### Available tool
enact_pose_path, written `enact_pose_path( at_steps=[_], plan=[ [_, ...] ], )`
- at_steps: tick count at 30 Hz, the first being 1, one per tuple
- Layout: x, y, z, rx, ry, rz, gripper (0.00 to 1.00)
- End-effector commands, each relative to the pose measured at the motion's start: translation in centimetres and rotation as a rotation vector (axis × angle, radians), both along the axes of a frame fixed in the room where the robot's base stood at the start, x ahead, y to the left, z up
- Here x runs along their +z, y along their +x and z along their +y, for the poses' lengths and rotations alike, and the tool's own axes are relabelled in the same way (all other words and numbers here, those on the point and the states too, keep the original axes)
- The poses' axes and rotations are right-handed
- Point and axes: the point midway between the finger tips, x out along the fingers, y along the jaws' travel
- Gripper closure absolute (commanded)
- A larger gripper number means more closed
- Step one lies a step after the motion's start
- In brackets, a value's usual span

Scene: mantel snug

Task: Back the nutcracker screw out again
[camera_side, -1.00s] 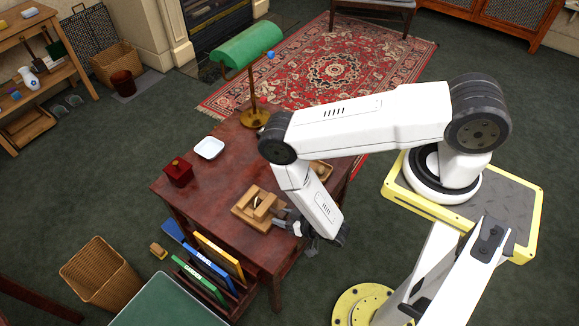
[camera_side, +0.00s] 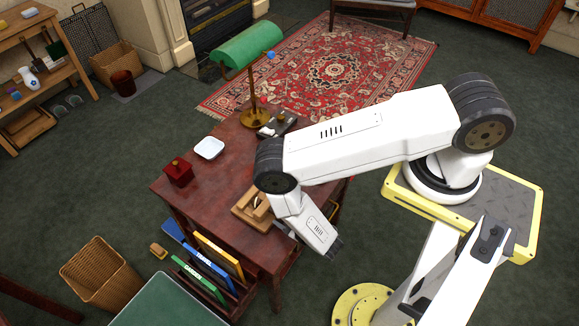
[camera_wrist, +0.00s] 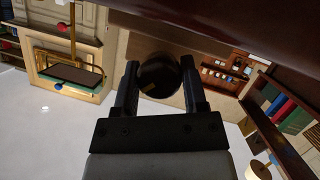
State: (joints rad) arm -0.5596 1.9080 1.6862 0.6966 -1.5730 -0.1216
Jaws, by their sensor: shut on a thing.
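The wooden nutcracker (camera_side: 252,208) sits near the front edge of the dark red-brown table (camera_side: 219,185), with a brown nut-like thing showing in its opening. Its right side is hidden behind my arm in the side view. In the wrist view, a dark round knob (camera_wrist: 160,78), which looks like the end of the nutcracker screw, stands between the two black fingers of my gripper (camera_wrist: 160,64). The fingers are shut on it, one on each side. My gripper is mostly hidden by my wrist in the side view, at the nutcracker's right. The screw's thread is not visible.
A white dish (camera_side: 209,148), a red box (camera_side: 178,172), a brass lamp with a green shade (camera_side: 247,50) and a dark tray (camera_side: 279,126) stand on the table. Coloured books (camera_side: 218,258) stand below its front edge. The tabletop left of the nutcracker is clear.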

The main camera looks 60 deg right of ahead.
Motion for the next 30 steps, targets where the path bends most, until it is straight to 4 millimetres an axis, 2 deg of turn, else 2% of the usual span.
enact_pose_path(
  at_steps=[6, 18, 19, 21, 22, 30],
  plan=[
    [-0.03, -0.09, -0.02, 0.001, -0.063, 0.001, 1.0],
    [-0.04, -0.11, -0.05, 0.0, -0.071, 0.001, 1.0],
    [-0.04, -0.11, -0.05, 0.0, -0.071, 0.001, 0.39],
    [-0.04, -0.1, -0.06, 0.0, -0.071, 0.001, 0.16],
    [-0.03, -0.1, -0.04, 0.0, -0.071, 0.001, 0.1],
    [-0.02, -0.03, -0.01, 0.0, -0.07, 0.0, 0.1]
  ],
)
